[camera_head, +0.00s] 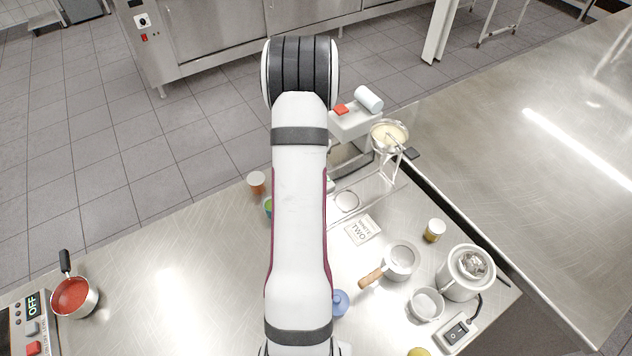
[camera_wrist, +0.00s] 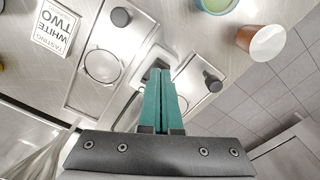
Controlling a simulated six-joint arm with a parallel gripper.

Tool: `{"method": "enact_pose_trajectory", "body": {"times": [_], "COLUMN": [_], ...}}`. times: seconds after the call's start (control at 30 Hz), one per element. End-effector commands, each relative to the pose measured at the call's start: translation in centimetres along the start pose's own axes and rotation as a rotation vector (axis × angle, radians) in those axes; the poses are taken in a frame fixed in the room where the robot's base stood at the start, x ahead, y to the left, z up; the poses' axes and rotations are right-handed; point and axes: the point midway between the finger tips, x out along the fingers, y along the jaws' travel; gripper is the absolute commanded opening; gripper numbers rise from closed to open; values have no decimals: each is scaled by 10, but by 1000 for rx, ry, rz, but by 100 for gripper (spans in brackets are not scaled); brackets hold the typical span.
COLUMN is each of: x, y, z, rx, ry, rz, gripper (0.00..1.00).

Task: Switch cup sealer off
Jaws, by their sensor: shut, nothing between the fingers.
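A pale machine (camera_head: 352,122) with a red button (camera_head: 341,109) and a white roll (camera_head: 369,98) on top stands behind my arm in the head view; it looks like the cup sealer. My arm hides part of it. In the wrist view a metal plate with a round ring (camera_wrist: 102,66) and black knobs (camera_wrist: 121,17) (camera_wrist: 213,82) lies below my gripper. My gripper (camera_wrist: 163,72) has teal fingers, shut and empty. Its tips are over a pale square part with a dark opening; I cannot tell whether they touch. My gripper is hidden in the head view.
A tasting card (camera_head: 362,230), saucepan (camera_head: 400,262), juicer (camera_head: 468,271) and rocker switch box (camera_head: 457,331) are on the right of the counter. A brown cup (camera_wrist: 262,42) stands near the edge. A panel reading OFF (camera_head: 33,305) and a red pan (camera_head: 73,297) are at left.

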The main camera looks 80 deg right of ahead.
Motion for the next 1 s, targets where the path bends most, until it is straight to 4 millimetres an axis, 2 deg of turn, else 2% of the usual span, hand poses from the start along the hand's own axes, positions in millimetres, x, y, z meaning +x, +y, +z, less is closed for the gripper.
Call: {"method": "enact_pose_trajectory", "body": {"times": [1.0], "x": [15], "y": [0], "z": [0], "rx": [0], "ry": [-1], "rz": [0], "gripper": [0]}}
